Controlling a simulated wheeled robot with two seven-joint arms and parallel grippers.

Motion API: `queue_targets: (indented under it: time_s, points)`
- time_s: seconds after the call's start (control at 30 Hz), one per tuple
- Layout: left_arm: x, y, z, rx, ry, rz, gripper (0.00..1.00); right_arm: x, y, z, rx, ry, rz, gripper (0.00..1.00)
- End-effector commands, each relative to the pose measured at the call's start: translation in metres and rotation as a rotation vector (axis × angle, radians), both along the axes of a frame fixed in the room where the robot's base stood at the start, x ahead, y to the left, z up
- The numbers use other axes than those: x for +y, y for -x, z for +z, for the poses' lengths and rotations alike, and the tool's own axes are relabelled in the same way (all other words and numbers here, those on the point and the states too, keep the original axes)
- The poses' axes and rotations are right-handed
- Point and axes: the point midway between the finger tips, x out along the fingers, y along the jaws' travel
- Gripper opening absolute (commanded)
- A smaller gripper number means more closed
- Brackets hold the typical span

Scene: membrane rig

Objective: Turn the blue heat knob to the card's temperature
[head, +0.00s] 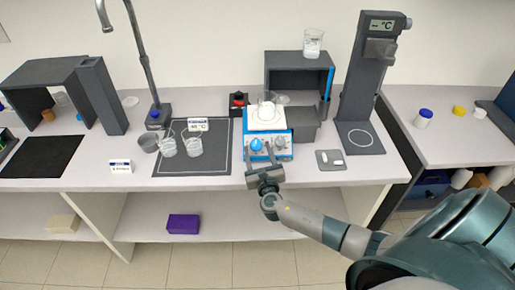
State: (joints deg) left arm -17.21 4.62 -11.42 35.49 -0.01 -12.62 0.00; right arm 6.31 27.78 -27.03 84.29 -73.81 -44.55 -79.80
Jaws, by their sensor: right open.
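The blue heat knob (256,144) is the left of two knobs on the front of the blue and white hotplate (281,147). The other knob (280,143) is grey. A glass vessel with white contents (267,110) stands on the hotplate's white top. A white card (198,125) with a °C reading stands at the back of the dark mat; its number is too small to read surely. My right gripper (263,163) is open just in front of the hotplate, close below the blue knob; I cannot tell whether it touches. My left gripper is not in view.
A small grey tray (331,153) lies right of the hotplate. A dark box (320,65) stands behind.

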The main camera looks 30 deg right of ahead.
Motion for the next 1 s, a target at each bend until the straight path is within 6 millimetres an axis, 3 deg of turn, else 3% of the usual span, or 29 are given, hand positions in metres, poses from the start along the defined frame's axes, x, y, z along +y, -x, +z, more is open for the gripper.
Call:
queue_targets:
  time_s: [0.43, 0.6, 1.0]
  points:
    - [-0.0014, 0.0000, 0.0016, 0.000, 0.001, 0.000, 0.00, -0.0027, -0.0067, -0.0003, 0.001, -0.001, 0.000, 0.54]
    - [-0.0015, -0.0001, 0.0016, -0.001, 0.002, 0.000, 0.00, -0.0027, -0.0066, -0.0003, 0.001, -0.001, 0.000, 0.13]
    - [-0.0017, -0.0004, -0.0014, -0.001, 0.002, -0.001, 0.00, -0.0014, -0.0068, -0.0013, -0.010, -0.019, -0.029, 0.13]
